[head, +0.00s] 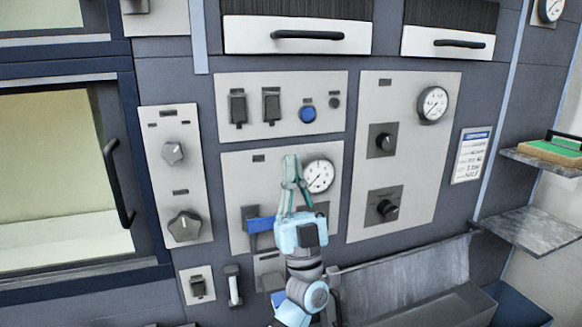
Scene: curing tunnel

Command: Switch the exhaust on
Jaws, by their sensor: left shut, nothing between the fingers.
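A grey control wall faces me; its labels are too small to read, so I cannot tell which control is the exhaust's. The upper panel (282,80) carries two dark switches (237,108) (271,105), a blue round button (307,113) and a small dark knob (334,102). My left gripper (290,160) is shut and empty, pointing up in front of the lower middle panel (236,170), just left of its gauge (318,176). A blue lever or handle (260,224) shows left of the gripper and is partly hidden by it. My right gripper is not in view.
The left panel has two rotary knobs (173,153) (184,226); the right panel has a gauge (433,105) and two knobs (386,142) (388,208). A small switch (198,286) sits low left. An oven-like door handle (117,180) and a metal trough (410,278) stick out.

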